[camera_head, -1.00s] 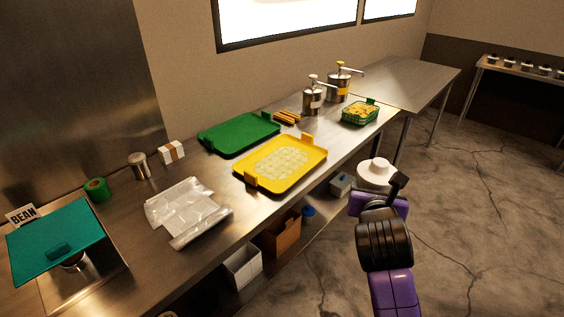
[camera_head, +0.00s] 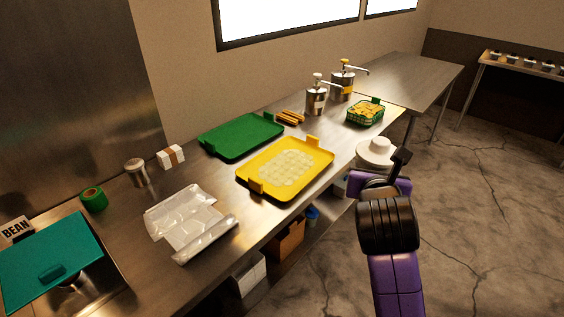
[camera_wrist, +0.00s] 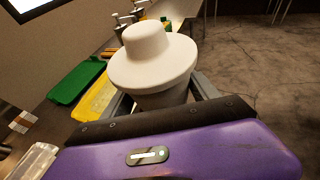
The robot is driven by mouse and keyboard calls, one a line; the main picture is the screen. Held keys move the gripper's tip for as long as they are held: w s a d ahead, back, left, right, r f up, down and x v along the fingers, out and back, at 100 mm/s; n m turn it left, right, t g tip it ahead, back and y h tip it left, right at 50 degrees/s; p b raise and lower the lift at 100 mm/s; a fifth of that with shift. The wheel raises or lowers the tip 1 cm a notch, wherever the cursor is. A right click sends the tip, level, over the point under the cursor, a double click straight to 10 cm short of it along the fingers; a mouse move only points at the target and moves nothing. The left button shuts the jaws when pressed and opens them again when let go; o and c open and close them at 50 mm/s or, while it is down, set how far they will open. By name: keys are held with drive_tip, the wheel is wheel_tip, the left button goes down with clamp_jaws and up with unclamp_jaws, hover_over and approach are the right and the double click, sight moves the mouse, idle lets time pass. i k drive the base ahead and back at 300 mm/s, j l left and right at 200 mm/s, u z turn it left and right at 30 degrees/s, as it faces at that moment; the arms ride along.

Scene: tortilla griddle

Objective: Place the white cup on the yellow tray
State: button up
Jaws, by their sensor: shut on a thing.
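The white cup (camera_head: 376,152) has a wide round rim or lid with a raised knob-like top. It is upright in my gripper (camera_head: 378,176), off the counter's front edge, to the right of the yellow tray (camera_head: 318,158). In the wrist view the cup (camera_wrist: 150,62) fills the middle, with my gripper's fingers (camera_wrist: 163,96) on both sides of its lower body. The lower body is partly hidden by the gripper. The yellow tray lies flat on the steel counter with a pale patterned patch in its middle; its edge shows in the wrist view (camera_wrist: 92,102).
A green tray (camera_head: 240,136) lies behind the yellow one. Two pump dispensers (camera_head: 317,100) and a green basket (camera_head: 366,112) of yellow pieces stand farther right. Plastic bags (camera_head: 185,220) lie left. Boxes sit on the shelf below. The floor at right is clear.

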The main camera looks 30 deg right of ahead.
sight(287, 167)
drive_tip(key=i, duration=1.3)
